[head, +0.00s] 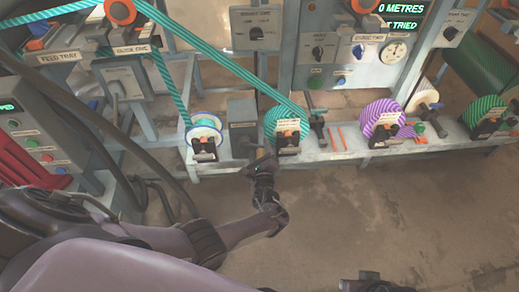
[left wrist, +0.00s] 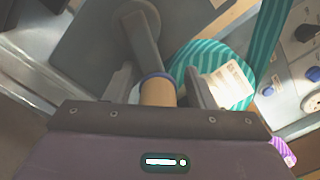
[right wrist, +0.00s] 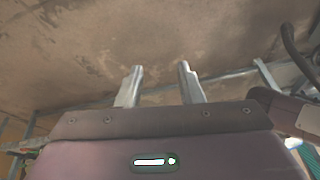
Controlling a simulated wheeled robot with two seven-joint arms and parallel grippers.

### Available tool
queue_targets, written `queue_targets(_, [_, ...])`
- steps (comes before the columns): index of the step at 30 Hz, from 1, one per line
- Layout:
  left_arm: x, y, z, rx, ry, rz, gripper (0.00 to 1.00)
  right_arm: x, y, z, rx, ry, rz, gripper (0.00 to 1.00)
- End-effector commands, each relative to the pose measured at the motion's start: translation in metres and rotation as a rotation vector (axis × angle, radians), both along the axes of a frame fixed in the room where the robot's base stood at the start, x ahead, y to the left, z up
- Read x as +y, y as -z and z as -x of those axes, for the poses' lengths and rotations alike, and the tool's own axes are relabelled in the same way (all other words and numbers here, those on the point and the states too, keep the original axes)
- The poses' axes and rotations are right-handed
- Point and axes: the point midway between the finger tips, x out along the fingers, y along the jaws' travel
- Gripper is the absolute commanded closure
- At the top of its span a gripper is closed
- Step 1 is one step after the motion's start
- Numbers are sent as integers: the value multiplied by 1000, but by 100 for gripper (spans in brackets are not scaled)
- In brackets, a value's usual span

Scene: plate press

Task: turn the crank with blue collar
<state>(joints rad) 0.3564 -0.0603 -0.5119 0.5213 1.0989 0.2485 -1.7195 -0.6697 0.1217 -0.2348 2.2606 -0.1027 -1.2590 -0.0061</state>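The crank shows in the left wrist view as a grey crank arm (left wrist: 146,48) with a tan handle (left wrist: 158,94) and a blue collar (left wrist: 157,77) at the handle's base. My left gripper (left wrist: 160,88) is open, with one finger on each side of the handle. A narrow gap seems to show on both sides, so I see no firm grip. In the head view my left gripper (head: 262,163) is at the grey crank box (head: 242,122), and the crank is mostly hidden. My right gripper (right wrist: 160,78) is open and empty, with bare floor beyond it.
A teal striped roll (head: 285,122) stands just right of the crank box, with a white spool (head: 204,130) to its left. A purple striped roll (head: 383,120) is further right on the bench ledge (head: 345,153). Dark cables hang at left. The floor in front is clear.

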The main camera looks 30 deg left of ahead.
Motion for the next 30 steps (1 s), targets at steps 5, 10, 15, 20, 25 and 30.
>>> queue_targets(5, [-2, 1, 2, 4, 1, 2, 50, 0, -1, 0, 0, 1, 0, 66])
queue_targets(10, [-13, 0, 19, 5, 3, 3, 50, -5, -7, 2, 33, 16, 14, 66])
queue_targets(15, [-27, 0, 44, 5, 1, 3, 50, -18, -10, 7, 96, 39, 48, 66])
queue_targets(20, [-38, 0, 61, 2, 1, 2, 50, -24, -10, 11, 129, 49, 65, 66])
queue_targets(25, [-41, 1, 67, 1, -1, 0, 50, -26, -10, 12, 141, 52, 72, 66])
queue_targets(30, [-41, 1, 67, 1, 0, 1, 50, -26, -9, 13, 142, 51, 73, 66])
